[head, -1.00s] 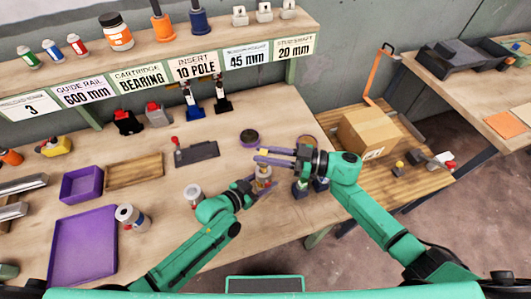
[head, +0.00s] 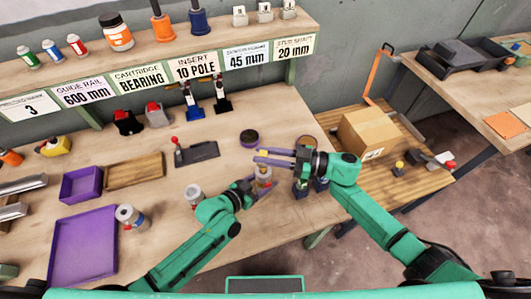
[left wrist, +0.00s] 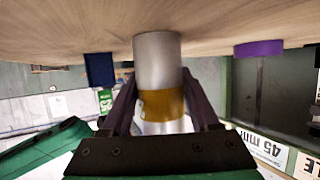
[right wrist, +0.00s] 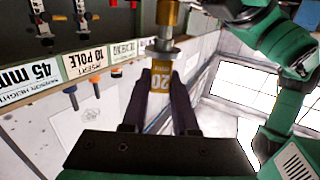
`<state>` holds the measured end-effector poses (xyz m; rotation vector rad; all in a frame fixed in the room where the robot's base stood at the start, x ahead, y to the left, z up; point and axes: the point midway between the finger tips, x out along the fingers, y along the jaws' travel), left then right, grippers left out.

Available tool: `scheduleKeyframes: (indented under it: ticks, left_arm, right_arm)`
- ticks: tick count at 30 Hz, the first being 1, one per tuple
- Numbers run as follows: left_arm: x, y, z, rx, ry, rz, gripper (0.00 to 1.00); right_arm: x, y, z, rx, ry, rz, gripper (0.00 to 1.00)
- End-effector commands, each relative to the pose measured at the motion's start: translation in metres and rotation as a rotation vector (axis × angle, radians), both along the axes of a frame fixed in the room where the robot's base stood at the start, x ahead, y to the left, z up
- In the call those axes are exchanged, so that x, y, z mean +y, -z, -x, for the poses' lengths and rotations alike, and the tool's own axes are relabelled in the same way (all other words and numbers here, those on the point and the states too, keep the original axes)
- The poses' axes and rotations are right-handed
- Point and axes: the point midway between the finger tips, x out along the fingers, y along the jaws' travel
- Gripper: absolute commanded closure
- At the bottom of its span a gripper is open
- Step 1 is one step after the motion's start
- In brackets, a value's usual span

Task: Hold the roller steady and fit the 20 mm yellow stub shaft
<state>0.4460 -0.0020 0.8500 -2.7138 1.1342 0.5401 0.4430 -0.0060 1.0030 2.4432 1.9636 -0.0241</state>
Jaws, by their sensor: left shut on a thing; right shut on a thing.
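The roller (left wrist: 158,60) is a silver cylinder with a gold-yellow band. My left gripper (left wrist: 160,98) is shut around it at the band, and it stands roughly upright over the bench in the head view (head: 263,179). The yellow stub shaft (right wrist: 158,88), marked 20, is gripped in my right gripper (right wrist: 157,76). The shaft's silver end lines up with the roller's end (right wrist: 167,14) in the right wrist view. I cannot tell how far the shaft sits in the roller.
A dark round puck (head: 249,138) lies just behind the grippers. A purple tray (head: 84,240) and a purple box (head: 82,185) are at the left. A cardboard box (head: 368,132) sits at the right.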

Motion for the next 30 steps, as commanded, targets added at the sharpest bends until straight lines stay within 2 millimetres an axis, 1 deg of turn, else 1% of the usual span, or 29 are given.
scheduleKeyframes:
  ticks: [16, 17, 18, 19, 28, 30]
  left_arm:
    - [0.0, 0.0, 0.0, -0.002, -0.001, 0.0, 1.0]
    - [0.0, 0.0, 0.0, -0.002, -0.001, 0.0, 1.0]
    - [0.0, 0.0, 0.0, -0.002, -0.001, 0.0, 1.0]
    - [0.0, 0.0, 0.0, -0.002, -0.001, 0.0, 1.0]
    - [0.0, -0.001, -0.001, -0.002, -0.001, 0.001, 1.0]
    - [0.0, -0.001, -0.001, -0.003, -0.001, 0.001, 1.0]
  right_arm:
    - [0.001, 0.013, 0.0, 0.0, -0.001, -0.001, 1.0]
    - [0.0, 0.013, 0.0, 0.0, 0.0, -0.001, 0.65]
    - [0.0, 0.013, 0.0, 0.0, -0.001, -0.001, 0.5]
    - [0.0, 0.013, 0.0, 0.0, -0.001, -0.001, 0.38]
    - [0.0, 0.015, 0.001, 0.002, -0.001, 0.002, 0.38]
    - [-0.005, 0.016, 0.002, 0.004, 0.0, 0.003, 0.38]
